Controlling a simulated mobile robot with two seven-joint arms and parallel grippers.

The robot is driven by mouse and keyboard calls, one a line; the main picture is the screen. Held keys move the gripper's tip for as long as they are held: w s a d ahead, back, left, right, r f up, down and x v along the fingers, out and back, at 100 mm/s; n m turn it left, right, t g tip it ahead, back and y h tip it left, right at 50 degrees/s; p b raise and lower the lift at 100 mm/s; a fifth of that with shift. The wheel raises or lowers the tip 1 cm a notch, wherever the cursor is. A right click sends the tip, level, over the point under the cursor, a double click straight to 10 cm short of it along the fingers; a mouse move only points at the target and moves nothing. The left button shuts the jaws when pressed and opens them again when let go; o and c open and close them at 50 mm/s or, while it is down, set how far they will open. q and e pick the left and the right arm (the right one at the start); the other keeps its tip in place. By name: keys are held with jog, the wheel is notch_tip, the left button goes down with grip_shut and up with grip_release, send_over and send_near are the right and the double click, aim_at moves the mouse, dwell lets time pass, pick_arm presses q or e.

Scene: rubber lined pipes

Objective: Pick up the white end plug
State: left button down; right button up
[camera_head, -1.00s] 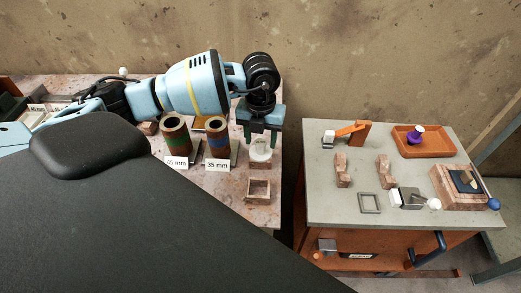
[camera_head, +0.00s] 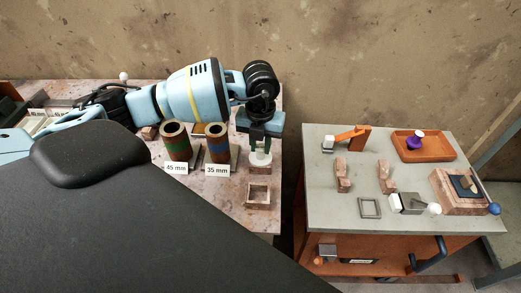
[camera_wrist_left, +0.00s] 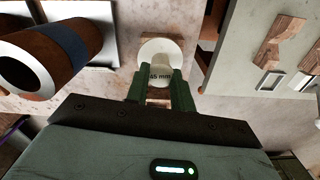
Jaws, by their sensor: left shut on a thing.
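The white end plug (camera_head: 261,159) is at the right edge of the left table, just above a small wooden block (camera_head: 261,171). I cannot tell whether it still touches the block. My left gripper (camera_head: 263,150) points down and is shut on the plug, with one dark green finger on each side. In the left wrist view, the plug's round white top (camera_wrist_left: 160,48) with "mm" lettering shows between the fingertips (camera_wrist_left: 160,76); the first digits are hard to read. My right gripper is not in view.
Two brown lined pipes, one with a green band (camera_head: 176,142) and one with a blue band (camera_head: 217,143), stand left of the gripper. A grey-topped cart (camera_head: 405,218) stands right, across a gap.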

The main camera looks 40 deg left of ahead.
aim_at(261, 147)
pick_arm(q)
jog(key=shift+r, duration=0.15)
